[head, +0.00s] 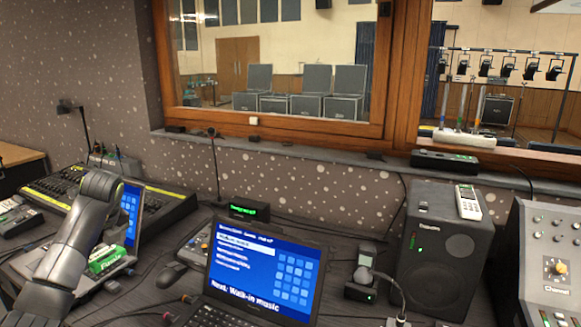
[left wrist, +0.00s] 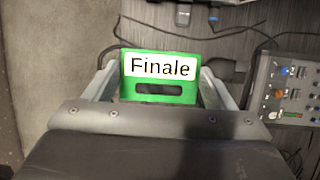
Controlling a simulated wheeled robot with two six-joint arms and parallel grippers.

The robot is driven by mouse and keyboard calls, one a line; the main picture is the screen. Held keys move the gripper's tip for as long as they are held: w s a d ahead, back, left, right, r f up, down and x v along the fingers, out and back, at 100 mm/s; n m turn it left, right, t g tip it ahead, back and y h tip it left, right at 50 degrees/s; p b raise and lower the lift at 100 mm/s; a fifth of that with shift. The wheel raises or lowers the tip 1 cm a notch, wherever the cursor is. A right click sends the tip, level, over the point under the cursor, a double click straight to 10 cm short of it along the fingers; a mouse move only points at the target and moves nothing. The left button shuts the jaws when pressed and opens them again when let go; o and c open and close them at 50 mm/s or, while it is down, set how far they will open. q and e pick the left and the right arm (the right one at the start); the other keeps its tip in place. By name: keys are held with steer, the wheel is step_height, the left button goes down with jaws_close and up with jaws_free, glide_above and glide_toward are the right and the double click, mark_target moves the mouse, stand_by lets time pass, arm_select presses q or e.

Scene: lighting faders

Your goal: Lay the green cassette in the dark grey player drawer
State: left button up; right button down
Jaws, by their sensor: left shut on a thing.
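The green cassette (head: 107,259) is at the left of the head view, at the end of my left arm. My left gripper (left wrist: 160,88) is shut on it, one finger at each side. In the left wrist view the cassette (left wrist: 160,91) shows a white label reading "Finale" and a dark window slot. It appears to be held above the desk; its exact height I cannot tell. I cannot make out the dark grey player drawer for certain in either view. My right gripper is in neither view.
A laptop (head: 265,268) stands front centre, with a black mouse (head: 171,275) to its left. A lighting desk (head: 165,207) is behind my left arm. A speaker (head: 437,252) and a control panel (head: 552,262) are at right. Cables cross the desk.

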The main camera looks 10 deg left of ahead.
mark_target(104, 254)
arm_select(q)
step_height(104, 254, up, 5)
steer(key=p, duration=0.3)
steer(key=shift+f, duration=0.2)
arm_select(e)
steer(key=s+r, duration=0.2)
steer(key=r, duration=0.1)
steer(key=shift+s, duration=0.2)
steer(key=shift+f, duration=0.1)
